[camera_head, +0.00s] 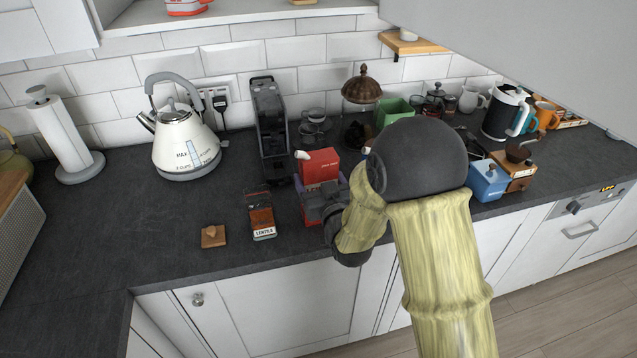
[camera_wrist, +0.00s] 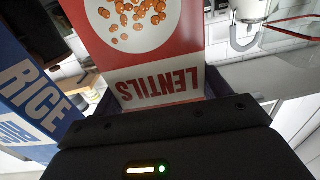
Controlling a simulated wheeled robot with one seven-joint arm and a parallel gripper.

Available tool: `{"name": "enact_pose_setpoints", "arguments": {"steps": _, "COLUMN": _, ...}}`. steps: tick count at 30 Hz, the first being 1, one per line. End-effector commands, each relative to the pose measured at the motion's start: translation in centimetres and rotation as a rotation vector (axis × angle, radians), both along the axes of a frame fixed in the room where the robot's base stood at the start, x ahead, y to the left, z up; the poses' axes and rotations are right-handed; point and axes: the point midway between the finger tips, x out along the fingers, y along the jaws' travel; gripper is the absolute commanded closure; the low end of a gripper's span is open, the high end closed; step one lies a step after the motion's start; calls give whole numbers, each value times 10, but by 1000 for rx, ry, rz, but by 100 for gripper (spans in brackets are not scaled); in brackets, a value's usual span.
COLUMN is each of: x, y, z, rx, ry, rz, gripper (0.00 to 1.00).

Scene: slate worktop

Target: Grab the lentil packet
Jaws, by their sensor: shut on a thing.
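The lentil packet (camera_head: 320,165) is a red box standing upright near the front of the worktop. In the wrist view the red lentil packet (camera_wrist: 190,45) fills the upper middle, with a white LENTILS band and a picture of orange lentils. My gripper (camera_head: 322,203) is at the packet, low on its near side, and shut on it. The wrist view shows my gripper (camera_wrist: 165,115) against the label end. My arm and gripper hide part of the packet and whatever is right behind it. I cannot tell whether its base touches the worktop.
A blue RICE packet (camera_wrist: 35,100) is beside it in the wrist view. A coffee machine (camera_head: 270,128) and kettle (camera_head: 187,140) stand behind.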

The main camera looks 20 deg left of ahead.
Motion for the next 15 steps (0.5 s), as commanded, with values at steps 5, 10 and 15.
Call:
{"name": "enact_pose_setpoints", "arguments": {"steps": 5, "x": 0, "y": 0, "z": 12, "rx": 4, "ry": -6, "rz": -1, "gripper": 59}}
{"name": "enact_pose_setpoints", "arguments": {"steps": 10, "x": 0, "y": 0, "z": 32, "rx": 5, "ry": -7, "rz": 0, "gripper": 59}}
{"name": "enact_pose_setpoints", "arguments": {"steps": 15, "x": -20, "y": -14, "z": 33, "rx": 1, "ry": -2, "rz": 0, "gripper": 59}}
